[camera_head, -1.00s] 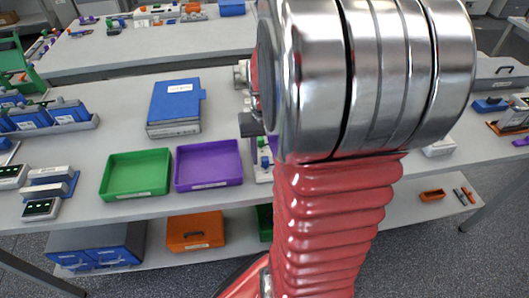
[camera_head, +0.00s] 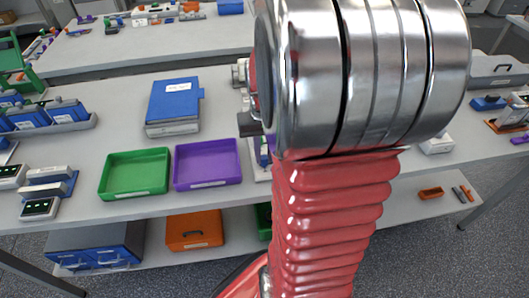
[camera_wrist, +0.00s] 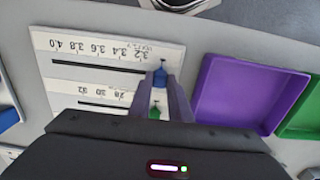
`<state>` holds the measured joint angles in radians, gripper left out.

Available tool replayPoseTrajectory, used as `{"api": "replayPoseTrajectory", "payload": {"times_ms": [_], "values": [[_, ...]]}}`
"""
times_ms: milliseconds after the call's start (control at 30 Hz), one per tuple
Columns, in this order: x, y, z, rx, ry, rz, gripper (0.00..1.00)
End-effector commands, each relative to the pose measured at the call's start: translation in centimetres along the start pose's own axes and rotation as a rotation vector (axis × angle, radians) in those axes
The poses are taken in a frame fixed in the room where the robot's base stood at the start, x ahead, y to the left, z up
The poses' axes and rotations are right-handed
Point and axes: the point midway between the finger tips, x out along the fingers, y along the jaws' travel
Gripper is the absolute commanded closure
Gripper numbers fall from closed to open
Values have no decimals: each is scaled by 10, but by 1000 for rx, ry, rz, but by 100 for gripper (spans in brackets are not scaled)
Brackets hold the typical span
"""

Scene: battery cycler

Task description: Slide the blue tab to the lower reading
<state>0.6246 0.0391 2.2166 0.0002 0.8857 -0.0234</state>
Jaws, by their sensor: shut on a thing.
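A white slider panel (camera_wrist: 100,47) shows upside down in the wrist view, with two dark slots. The slot by the scale running from 4.0 at left to 3.2 at right carries the blue tab (camera_wrist: 160,76). The blue tab is at the right end, by or just past the 3.2 mark. My gripper (camera_wrist: 160,80) is shut on the blue tab, one finger on each side. A green tab (camera_wrist: 154,113) sits on the second slot, between the fingers and nearer the palm. In the head view my arm hides most of the panel and the fingertips.
A purple tray (camera_head: 208,183) and a green tray (camera_head: 134,193) stand left of the panel in the head view. The purple tray's wall (camera_wrist: 201,82) is close to the right of my fingers in the wrist view. A blue box (camera_head: 175,98) lies behind the trays.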

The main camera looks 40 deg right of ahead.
Motion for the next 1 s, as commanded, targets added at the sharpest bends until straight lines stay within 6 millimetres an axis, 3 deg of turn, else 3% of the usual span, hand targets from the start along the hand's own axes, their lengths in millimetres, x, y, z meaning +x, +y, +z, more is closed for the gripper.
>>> {"api": "replayPoseTrajectory", "payload": {"times_ms": [267, 433, 1000], "values": [[0, 1, 0, 0, -1, 0, 100], [0, 12, 0, 2, -1, 1, 100], [0, 91, 0, 4, -1, 0, 100]]}}
